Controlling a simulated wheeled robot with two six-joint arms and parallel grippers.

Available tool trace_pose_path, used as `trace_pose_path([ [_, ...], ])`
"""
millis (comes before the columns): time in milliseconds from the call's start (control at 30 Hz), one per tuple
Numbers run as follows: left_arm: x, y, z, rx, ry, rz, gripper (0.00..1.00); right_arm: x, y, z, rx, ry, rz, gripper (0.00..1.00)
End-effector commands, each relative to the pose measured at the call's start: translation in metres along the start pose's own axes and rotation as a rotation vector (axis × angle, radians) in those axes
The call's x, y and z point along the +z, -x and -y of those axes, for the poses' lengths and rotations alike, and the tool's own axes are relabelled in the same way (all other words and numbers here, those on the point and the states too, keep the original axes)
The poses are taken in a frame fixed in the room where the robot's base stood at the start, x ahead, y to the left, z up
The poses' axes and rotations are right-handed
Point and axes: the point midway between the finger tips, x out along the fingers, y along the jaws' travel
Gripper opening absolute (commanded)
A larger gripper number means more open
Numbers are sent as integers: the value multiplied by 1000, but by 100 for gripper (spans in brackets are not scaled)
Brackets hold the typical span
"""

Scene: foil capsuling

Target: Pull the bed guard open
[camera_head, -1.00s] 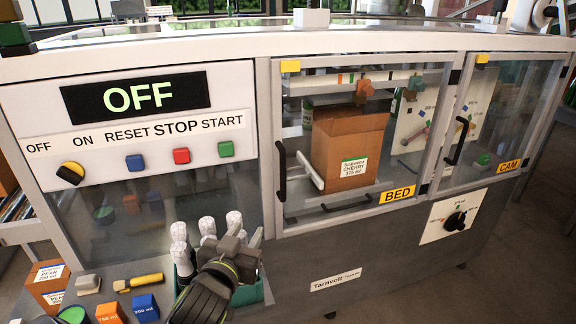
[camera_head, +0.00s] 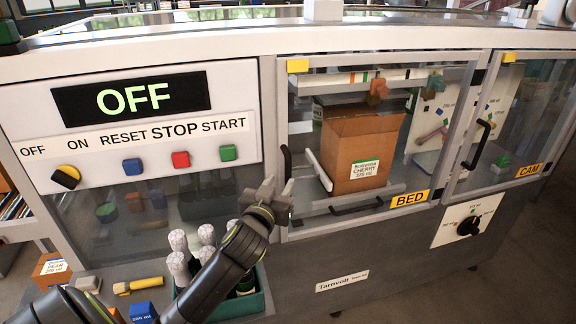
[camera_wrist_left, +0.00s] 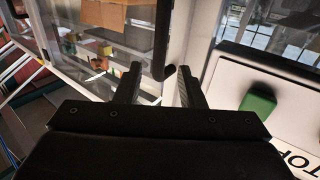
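The bed guard (camera_head: 375,140) is a clear framed door with a yellow BED label (camera_head: 409,198); it stands shut on the machine front. Its black upright handle (camera_head: 286,163) is at the door's left edge. My left gripper (camera_head: 278,187) is just in front of the handle's lower part, with its fingers apart. In the left wrist view the open fingers (camera_wrist_left: 160,76) point at the dark handle (camera_wrist_left: 163,42), which lies just beyond and between the tips. I see no contact with it. My right gripper is out of view.
The control panel (camera_head: 236,112) reads OFF and has coloured buttons left of the guard. A cardboard box (camera_head: 362,145) is behind the guard. The CAM guard (camera_head: 520,120) is to the right. Below my left arm stands a green crate (camera_head: 262,300) of bottles.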

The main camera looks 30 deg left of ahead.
Motion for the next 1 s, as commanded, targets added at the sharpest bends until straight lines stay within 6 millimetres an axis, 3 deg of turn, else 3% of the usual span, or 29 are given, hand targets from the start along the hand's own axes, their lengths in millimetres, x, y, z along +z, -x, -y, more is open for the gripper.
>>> trace_pose_path([
  [100,-2,-21,0,-1,-2,0,36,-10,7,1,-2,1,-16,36],
  [400,-1,-60,0,-1,-2,1,36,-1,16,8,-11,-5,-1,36],
  [900,0,-72,0,0,0,0,36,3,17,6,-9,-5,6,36],
  [1000,0,-72,0,0,0,0,22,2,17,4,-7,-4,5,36],
])
